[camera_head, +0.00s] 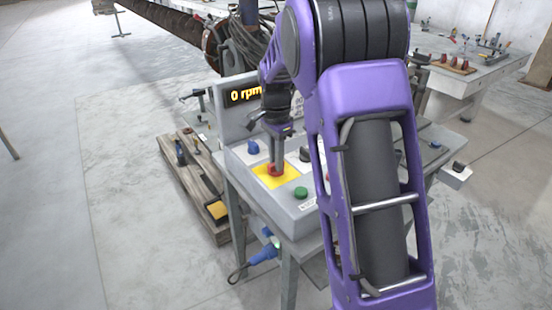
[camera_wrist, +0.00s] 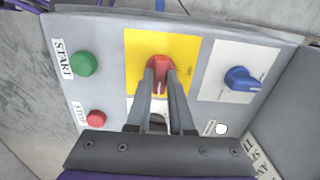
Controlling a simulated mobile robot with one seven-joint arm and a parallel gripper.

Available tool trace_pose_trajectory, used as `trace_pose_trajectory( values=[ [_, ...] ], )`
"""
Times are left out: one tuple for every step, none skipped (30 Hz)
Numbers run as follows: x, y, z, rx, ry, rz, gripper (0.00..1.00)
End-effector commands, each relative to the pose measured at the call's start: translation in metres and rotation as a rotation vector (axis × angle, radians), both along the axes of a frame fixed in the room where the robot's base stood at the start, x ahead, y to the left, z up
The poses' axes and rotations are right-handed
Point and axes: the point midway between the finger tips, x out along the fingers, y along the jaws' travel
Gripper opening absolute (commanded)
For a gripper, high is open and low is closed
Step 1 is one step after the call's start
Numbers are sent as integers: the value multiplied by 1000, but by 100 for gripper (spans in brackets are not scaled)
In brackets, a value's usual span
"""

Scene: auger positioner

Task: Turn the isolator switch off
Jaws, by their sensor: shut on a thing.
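The isolator switch (camera_wrist: 158,62) is a red rotary knob on a yellow square plate (camera_wrist: 189,47) in the control panel. It also shows in the head view (camera_head: 273,170), near the panel's front. My gripper (camera_wrist: 161,82) reaches down to the knob, one finger on each side of its raised grip, and is shut on it. In the head view my gripper (camera_head: 278,161) stands over the yellow plate. In the wrist view the grip points toward the bottom of the picture, between the fingers. The fingers hide part of the knob.
A blue knob (camera_wrist: 242,79), a green START button (camera_wrist: 83,64) and a red STOP button (camera_wrist: 96,119) sit around the switch. A dark knob (camera_wrist: 157,121) is partly hidden behind my fingers. The display (camera_head: 245,94) reads 0 rpm. A wooden pallet (camera_head: 190,187) stands left.

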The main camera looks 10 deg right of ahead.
Motion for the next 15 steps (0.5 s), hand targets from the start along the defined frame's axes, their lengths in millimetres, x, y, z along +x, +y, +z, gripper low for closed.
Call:
trace_pose_trajectory(
  values=[
    [0,0,1,0,0,8,0],
    [0,0,1,0,0,15,0],
    [0,0,1,0,0,28,0],
    [0,0,1,0,0,39,0],
    [0,0,2,0,0,52,0],
    [0,0,2,0,0,72,0],
    [0,0,2,0,1,89,0],
    [0,0,2,0,1,108,0],
    [0,0,2,0,1,136,0],
    [0,0,2,1,1,158,0],
    [0,0,2,1,1,182,0],
    [0,0,2,1,1,216,0],
    [0,0,3,1,0,242,0],
    [0,0,3,1,0,269,0],
    [0,0,3,0,0,306,0]
  ],
)
